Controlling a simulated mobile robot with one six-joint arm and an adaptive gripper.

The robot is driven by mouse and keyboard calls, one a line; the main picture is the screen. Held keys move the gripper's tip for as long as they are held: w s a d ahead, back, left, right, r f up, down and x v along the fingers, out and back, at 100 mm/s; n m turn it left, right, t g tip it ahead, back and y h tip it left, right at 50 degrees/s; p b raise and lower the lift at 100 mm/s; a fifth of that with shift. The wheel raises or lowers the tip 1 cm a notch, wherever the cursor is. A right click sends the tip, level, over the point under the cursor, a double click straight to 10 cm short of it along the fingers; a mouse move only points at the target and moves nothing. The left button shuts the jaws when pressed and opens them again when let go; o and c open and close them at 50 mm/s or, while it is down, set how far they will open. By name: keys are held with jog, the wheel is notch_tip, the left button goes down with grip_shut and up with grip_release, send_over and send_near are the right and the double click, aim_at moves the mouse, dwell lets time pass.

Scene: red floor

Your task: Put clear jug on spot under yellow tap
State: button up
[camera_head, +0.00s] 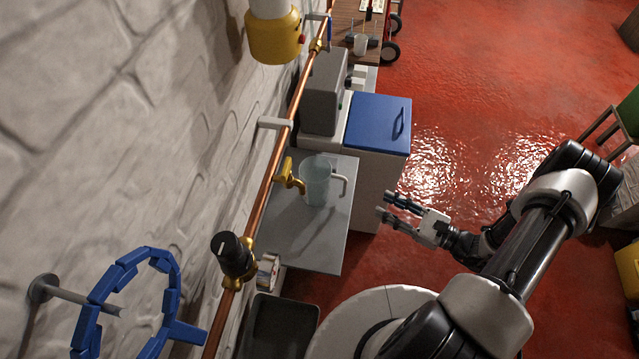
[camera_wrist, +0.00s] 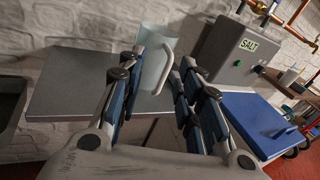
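The clear jug (camera_head: 315,182) stands upright on a grey metal counter (camera_head: 301,247), with its white handle toward the right. The yellow tap (camera_head: 289,177) comes off a copper pipe on the wall, just left of the jug. How far the jug sits under the spout I cannot tell exactly. My gripper (camera_head: 388,207) is open and empty, to the right of the jug and apart from it. In the wrist view, the jug (camera_wrist: 154,58) and its handle show beyond and between the open fingers (camera_wrist: 158,75). No spot marking is visible.
A white box with a blue lid (camera_head: 381,124) stands behind the counter, beside a grey unit (camera_head: 321,95) marked SALT in the wrist view. A dark bin (camera_head: 281,325) is at the counter's near end. A blue wheel (camera_head: 128,305) juts from the wall. Red floor lies open at right.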

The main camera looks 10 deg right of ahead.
notch_tip(320, 180, down, 5)
jog(key=s+d+m+t+h, duration=0.1)
jog(key=m+t+h, duration=0.1)
jog(key=m+t, duration=0.1)
jog(key=b, duration=0.2)
send_near(344, 185)
jog(key=d+x, duration=0.1)
jog(key=x, duration=0.4)
jog(key=shift+m, duration=0.3)
jog(key=b+x, duration=0.1)
jog(key=x, duration=0.1)
jog(key=f+x, duration=0.1)
jog(key=x, duration=0.2)
jog(key=shift+w+a+b, duration=0.1)
jog(key=shift+a+b, duration=0.15)
jog(key=shift+b, duration=0.15)
jog(key=shift+w+a, duration=0.1)
jog(key=shift+w, duration=0.1)
jog(key=shift+c, duration=0.4)
grip_shut()
